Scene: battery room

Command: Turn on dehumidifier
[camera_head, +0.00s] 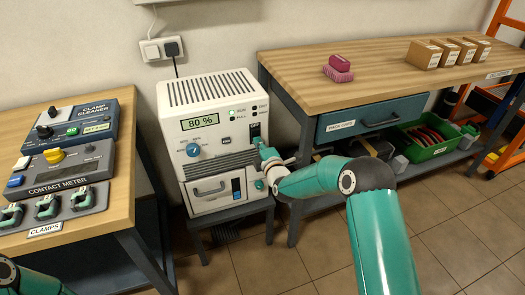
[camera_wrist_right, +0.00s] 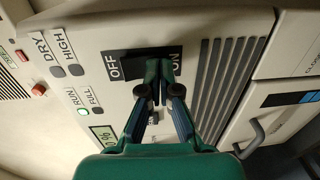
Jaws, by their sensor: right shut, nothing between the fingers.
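The dehumidifier (camera_head: 212,140) is a white box on a low stand. Its display (camera_head: 199,121) reads 80 %. My right gripper (camera_head: 261,152) is at the right side of its front panel, with the fingers shut and empty. In the right wrist view the shut fingertips (camera_wrist_right: 158,72) lie over the dark switch plate (camera_wrist_right: 127,64), between OFF and ON and nearer ON. They hide the switch itself, and I cannot tell whether they touch it. The RUN lamp (camera_wrist_right: 83,111) looks pale green. My left gripper is out of view.
A bench with a clamp cleaner (camera_head: 75,122) and a contact meter (camera_head: 60,165) stands on the left. A wooden bench (camera_head: 370,75) with boxes and a drawer stands on the right. A plug (camera_head: 172,48) sits in the wall socket above. The tiled floor in front is clear.

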